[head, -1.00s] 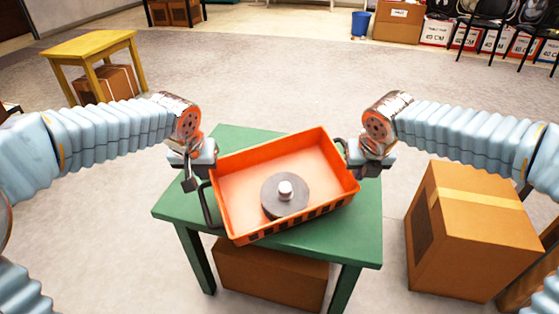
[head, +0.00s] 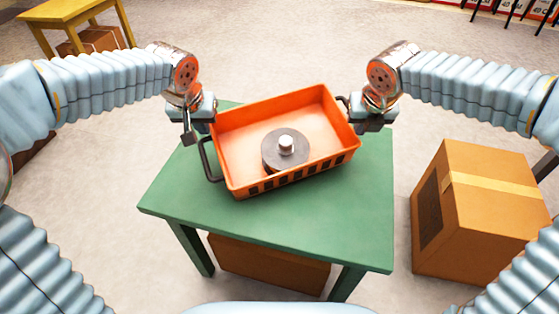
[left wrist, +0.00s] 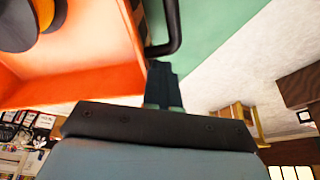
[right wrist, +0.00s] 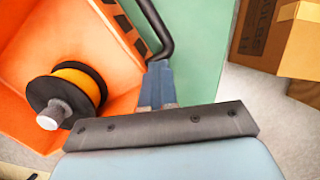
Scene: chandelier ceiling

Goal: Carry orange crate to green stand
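The orange crate (head: 235,175) is tilted in the picture over the far part of the green stand (head: 300,215); I cannot tell whether it touches the top. A dark spool (head: 272,150) with a pale knob lies inside; its yellow-orange core shows in the right wrist view (right wrist: 78,88). The fingertips are partly hidden in the head view.
A cardboard box (head: 480,215) stands on the floor right of the green stand, and another box (head: 265,265) is under it. A yellow table (head: 65,12) with a box beneath stands at the back left. The floor behind the stand is open.

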